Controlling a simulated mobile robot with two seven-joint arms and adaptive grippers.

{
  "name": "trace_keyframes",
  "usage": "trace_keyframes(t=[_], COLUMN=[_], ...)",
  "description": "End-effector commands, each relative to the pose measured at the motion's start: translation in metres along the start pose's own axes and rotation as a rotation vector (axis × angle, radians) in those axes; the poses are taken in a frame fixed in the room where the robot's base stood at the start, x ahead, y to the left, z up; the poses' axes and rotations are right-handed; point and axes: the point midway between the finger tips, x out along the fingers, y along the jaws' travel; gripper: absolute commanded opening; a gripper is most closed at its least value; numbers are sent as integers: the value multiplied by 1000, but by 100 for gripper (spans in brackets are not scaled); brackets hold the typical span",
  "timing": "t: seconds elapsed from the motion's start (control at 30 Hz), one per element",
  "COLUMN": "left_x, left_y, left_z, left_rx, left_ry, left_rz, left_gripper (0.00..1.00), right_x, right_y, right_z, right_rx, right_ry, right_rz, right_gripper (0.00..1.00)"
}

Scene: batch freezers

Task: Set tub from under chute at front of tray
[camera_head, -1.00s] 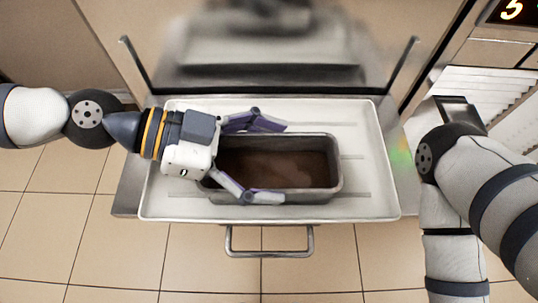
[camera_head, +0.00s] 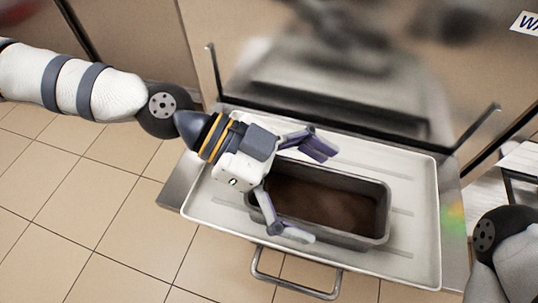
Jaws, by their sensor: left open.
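The tub (camera_head: 386,218) is a dark grey rectangular metal pan with brown contents. It sits on the white tray (camera_head: 425,190), toward the tray's front edge in the head view. My left gripper (camera_head: 308,192) is open over the tub's left end. One finger is near the back rim and the other near the front rim, and the gripper's body hides the tub's left corner. I cannot tell whether the fingers touch the tub. My right arm shows at the lower right, but its gripper is out of view. No chute can be made out clearly.
A metal handle (camera_head: 296,286) sticks out below the tray's front. A blurred steel machine front (camera_head: 350,60) stands behind the tray, with upright metal posts at both sides. Tray surface is bare to the right of the tub. Tiled floor (camera_head: 80,200) lies at the left.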

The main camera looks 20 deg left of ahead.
Motion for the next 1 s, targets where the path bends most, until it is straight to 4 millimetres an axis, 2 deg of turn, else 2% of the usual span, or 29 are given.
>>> trace_keyframes(t=[0.3, 0.5, 0.63, 1.0], left_x=[-75, -108, -114, -114], left_y=[-1, -1, 0, 0], left_z=[0, 0, 0, 1], left_rx=[-1, 0, 0, -1], left_ry=[0, -1, 0, 0], left_rz=[-8, -3, 0, 0], left_gripper=[100, 100, 100, 100], right_x=[0, -2, -3, -3], right_y=[0, 0, 0, 0], right_z=[0, 1, 1, 1], right_rx=[0, 0, 0, 0], right_ry=[0, 3, 4, 4], right_rz=[0, 0, 0, 0], right_gripper=[30, 30, 30, 30])
